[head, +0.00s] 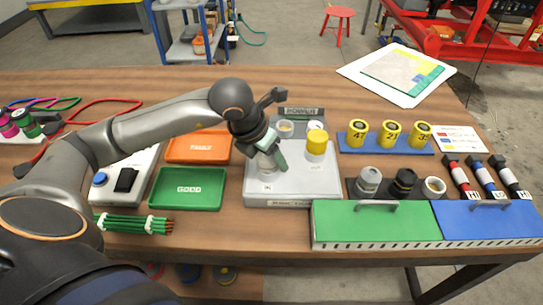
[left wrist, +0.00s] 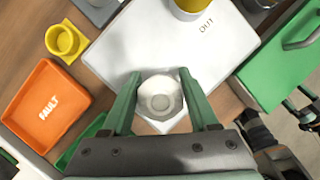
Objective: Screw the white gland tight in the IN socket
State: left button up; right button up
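The white gland (left wrist: 160,97) stands at the IN end of the pale block (head: 250,190), and its lower part shows in the head view (head: 267,167). My left gripper (head: 279,163) is over it from above. In the left wrist view its two green fingers (left wrist: 160,76) stand on either side of the gland, very close to its sides. I cannot tell whether they touch it. The IN socket itself is hidden under the gland. A dark arm part with green fingers, seemingly my right gripper (left wrist: 303,108), shows at the right edge of the left wrist view.
A yellow cap (head: 317,145) stands on the block right of the gland. The orange FAULT tray (head: 198,147) and green GOOD tray (head: 187,188) lie to the left. A green case (head: 375,225) and a holder with several glands (head: 405,184) are to the right.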

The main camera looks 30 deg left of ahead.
pick_arm(q)
jog(key=c, duration=0.7)
jog(key=shift+f+m+b, duration=0.2)
jog(key=shift+m+b, duration=0.2)
jog(key=shift+m+g+h+b, duration=0.3)
jog(key=shift+m+h+b, duration=0.2)
jog(key=shift+m, duration=0.6)
jog(key=shift+a+m+g+h+b, duration=0.15)
jog(key=shift+m+g+h+b, duration=0.3)
jog(key=shift+m, duration=0.95)
jog(key=m, duration=0.3)
jog(key=shift+r+g+h, duration=0.15)
jog(key=shift+g+h, duration=0.2)
jog(key=o, duration=1)
jog(key=shift+c, duration=0.2)
jog(key=o, duration=0.3)
jog(key=shift+w, duration=0.1)
jog(key=shift+o, duration=0.9)
jog(key=shift+f, duration=0.2)
